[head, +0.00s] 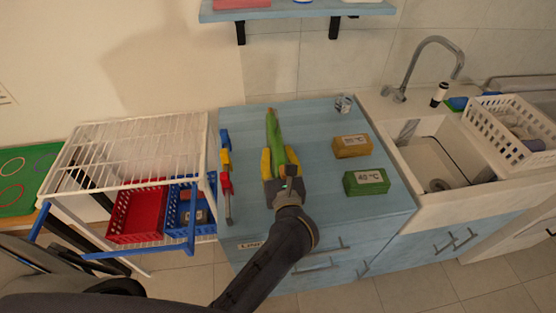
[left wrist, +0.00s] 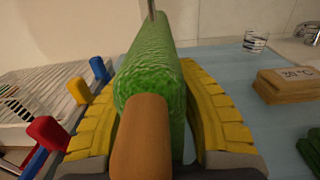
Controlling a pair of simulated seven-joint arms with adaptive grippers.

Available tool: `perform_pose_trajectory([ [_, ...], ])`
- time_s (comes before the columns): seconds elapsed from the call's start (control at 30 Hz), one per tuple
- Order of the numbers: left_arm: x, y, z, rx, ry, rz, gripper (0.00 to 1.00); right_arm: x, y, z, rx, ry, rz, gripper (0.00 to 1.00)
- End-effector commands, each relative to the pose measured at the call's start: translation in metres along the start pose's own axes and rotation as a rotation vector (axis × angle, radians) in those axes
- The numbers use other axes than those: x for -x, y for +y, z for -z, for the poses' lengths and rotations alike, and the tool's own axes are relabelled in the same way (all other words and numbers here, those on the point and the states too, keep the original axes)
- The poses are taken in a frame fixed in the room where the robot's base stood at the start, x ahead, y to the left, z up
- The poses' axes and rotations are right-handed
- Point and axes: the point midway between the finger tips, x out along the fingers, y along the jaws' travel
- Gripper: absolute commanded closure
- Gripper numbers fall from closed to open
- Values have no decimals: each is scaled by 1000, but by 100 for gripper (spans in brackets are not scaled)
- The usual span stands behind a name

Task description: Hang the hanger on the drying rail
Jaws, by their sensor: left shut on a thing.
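My left gripper (head: 281,163) has yellow fingers and is shut on a long green piece (head: 272,128), which I take to be the hanger, above the blue counter top. In the left wrist view the hanger (left wrist: 150,75) is thick and textured green, with a brown rounded near end and a thin metal rod rising at its top. The yellow fingers (left wrist: 150,115) press on both its sides. A white wire rack (head: 138,140) stands to the left; I cannot tell which part is the drying rail. My right gripper is not in view.
A blue, yellow and red piece (head: 226,165) lies along the counter's left edge. An orange block (head: 352,146), a green block (head: 366,182) and a small cup (head: 344,104) stand to the right. A red basket (head: 137,214) and a blue basket (head: 190,205) sit under the rack.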

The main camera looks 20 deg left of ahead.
Motion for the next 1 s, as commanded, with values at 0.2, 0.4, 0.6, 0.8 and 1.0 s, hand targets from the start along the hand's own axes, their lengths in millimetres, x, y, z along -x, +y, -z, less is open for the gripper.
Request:
perform_pose_trajectory([
  [0.2,0,0,21,-2,-2,0,100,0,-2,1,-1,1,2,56],
  [0.4,0,0,23,1,-2,0,100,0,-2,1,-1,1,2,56],
  [0.6,0,0,24,0,-2,1,100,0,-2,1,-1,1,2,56],
  [0.8,0,0,27,1,0,0,60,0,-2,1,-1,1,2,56],
  [1.0,0,0,27,1,0,0,52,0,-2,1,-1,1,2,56],
])
